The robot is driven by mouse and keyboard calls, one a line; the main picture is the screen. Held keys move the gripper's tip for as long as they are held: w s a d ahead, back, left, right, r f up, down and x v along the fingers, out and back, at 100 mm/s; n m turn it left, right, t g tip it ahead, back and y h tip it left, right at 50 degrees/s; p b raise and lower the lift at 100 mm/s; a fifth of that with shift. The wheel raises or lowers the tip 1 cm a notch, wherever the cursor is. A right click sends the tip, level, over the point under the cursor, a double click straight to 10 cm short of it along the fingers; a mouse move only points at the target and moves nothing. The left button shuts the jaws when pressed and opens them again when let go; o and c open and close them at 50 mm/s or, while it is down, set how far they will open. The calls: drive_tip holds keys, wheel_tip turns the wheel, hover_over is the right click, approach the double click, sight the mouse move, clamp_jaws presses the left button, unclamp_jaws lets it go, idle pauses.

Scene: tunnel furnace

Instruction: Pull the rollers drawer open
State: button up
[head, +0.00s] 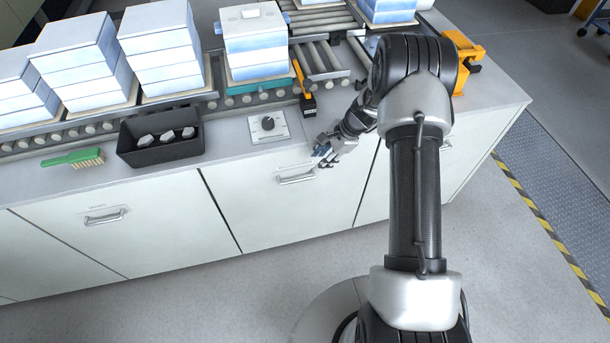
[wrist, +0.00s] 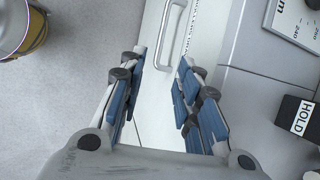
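The drawer front (head: 275,215) below my gripper is white and shut, with a metal bar handle (head: 297,180); I cannot read its label in the head view. The handle also shows in the wrist view (wrist: 163,35), just beyond my fingertips and roughly between their lines. My gripper (head: 326,158) is at the counter's front edge, above and right of the handle. In the wrist view my gripper (wrist: 163,66) is open and empty, its blue-padded fingers spread apart. No contact with the handle is visible. Another shut drawer front with a handle (head: 105,217) is to the left.
Block stacks (head: 160,48) stand behind. The floor (head: 200,300) before the drawers looks clear.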

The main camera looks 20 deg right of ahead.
sight(303, 179)
drive_tip(key=b+x, duration=0.3)
drive_tip(key=x, duration=1)
drive_tip(key=shift+c, duration=0.3)
clamp_jaws()
